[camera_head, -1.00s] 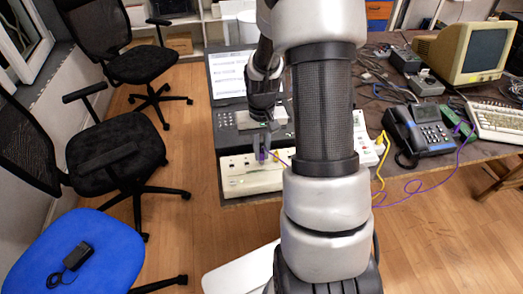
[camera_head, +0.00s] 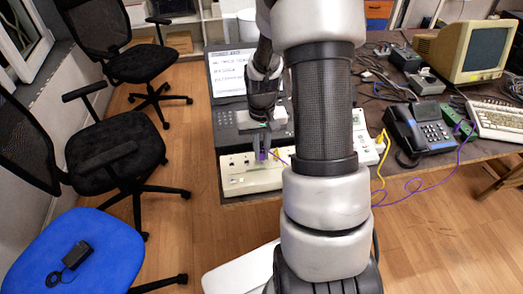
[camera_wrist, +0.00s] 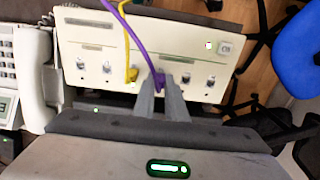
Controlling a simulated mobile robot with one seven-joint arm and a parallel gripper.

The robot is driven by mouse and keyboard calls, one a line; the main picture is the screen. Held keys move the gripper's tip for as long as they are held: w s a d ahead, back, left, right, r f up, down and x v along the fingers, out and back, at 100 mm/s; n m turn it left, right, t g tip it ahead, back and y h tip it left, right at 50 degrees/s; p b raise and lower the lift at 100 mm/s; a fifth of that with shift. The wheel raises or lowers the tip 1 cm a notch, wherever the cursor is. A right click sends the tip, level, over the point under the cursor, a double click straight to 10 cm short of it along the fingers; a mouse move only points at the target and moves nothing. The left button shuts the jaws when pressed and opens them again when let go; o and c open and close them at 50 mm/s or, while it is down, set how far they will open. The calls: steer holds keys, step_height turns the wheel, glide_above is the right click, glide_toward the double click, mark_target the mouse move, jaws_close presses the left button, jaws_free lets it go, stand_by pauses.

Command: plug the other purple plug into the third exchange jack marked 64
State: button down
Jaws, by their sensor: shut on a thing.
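The exchange (camera_head: 236,181) is a cream box with a row of jacks, at the near edge of the table; its face also fills the upper middle of the wrist view (camera_wrist: 85,32). My gripper (camera_head: 263,147) is shut on a purple plug (camera_wrist: 158,81) at the row of jacks. The plug also shows between the fingers in the head view (camera_head: 262,156). Whether its tip is inside a jack is hidden by the fingers. A purple cord (camera_wrist: 131,35) runs from it. A yellow plug (camera_wrist: 132,74) sits in the jack just left of it. The jack markings are too small to read.
A laptop (camera_head: 229,72) stands behind the exchange. A dark telephone (camera_head: 420,130), a green box (camera_head: 457,122) with a purple cord, a keyboard (camera_head: 500,122) and a monitor (camera_head: 470,52) are at the right. Yellow and purple cords hang over the table's front edge. Chairs stand left.

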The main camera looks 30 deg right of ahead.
steer(key=shift+f, duration=0.25)
steer(key=c, duration=1.7)
jaws_free()
step_height(320, 180, up, 18)
steer(key=p, duration=0.2)
steer(key=shift+f+p, duration=0.25)
steer(key=shift+p, duration=0.05)
